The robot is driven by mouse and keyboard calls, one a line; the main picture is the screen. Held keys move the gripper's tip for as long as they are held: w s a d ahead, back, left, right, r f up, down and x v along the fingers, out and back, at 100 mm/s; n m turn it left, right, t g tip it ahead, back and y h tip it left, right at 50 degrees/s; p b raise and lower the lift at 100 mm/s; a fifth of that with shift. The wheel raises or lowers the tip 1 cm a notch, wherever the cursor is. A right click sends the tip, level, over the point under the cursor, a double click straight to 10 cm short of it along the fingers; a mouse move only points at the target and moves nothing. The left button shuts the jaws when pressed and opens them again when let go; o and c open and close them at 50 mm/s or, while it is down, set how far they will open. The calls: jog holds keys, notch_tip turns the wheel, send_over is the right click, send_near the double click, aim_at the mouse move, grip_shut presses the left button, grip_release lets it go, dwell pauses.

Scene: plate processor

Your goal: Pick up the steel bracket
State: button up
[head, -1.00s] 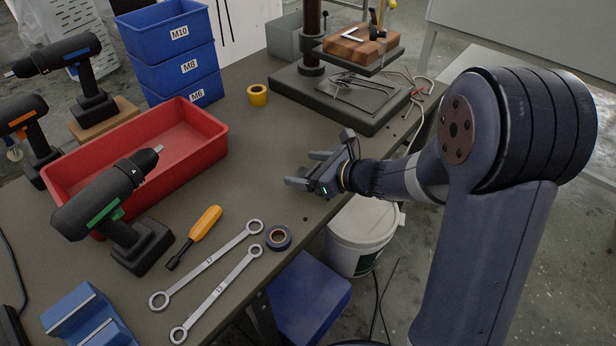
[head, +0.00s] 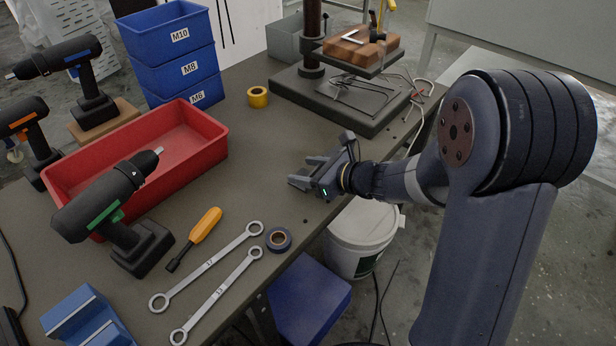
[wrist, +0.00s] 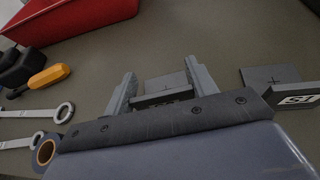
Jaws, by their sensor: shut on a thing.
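My gripper (head: 308,171) is low at the bench's right edge in the head view, its fingers pointing left. In the wrist view my gripper (wrist: 163,72) has its two fingers on either side of a flat grey metal piece, which I take to be the steel bracket (wrist: 168,82). The fingers are shut on it. Its lower part is hidden behind the gripper body, and it cannot be made out clearly in the head view. I cannot tell whether it is clear of the bench.
Left on the bench (head: 240,140) are a red bin (head: 205,148), drills, a screwdriver (head: 206,225), two wrenches (head: 215,258) and a tape roll (head: 278,239). A drill press base (head: 385,122) stands behind. A white bucket (head: 362,240) is below the edge. Bench around the gripper is mostly clear.

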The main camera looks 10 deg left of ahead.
notch_tip(320, 180, up, 10)
jog(key=p, duration=0.3)
jog(key=w+d+f+m+t+h, duration=0.2)
jog(key=d+f+m+h, duration=0.1)
jog(key=d, duration=0.5)
jog(key=w+d+f+m+t+h, duration=0.1)
jog(key=d+f+m+t+h, duration=0.15)
jog(key=d, duration=0.55)
jog(key=w+d+f+m+t+h, duration=0.2)
jog(key=d+m+h, duration=0.15)
jog(key=d, duration=0.45)
notch_tip(320, 180, up, 12)
jog(key=p, duration=1.2)
jog(key=shift+d+m+y, duration=0.3)
jog(key=shift+d, duration=0.1)
jog(key=shift+f+t, duration=0.1)
jog(key=shift+t, duration=0.15)
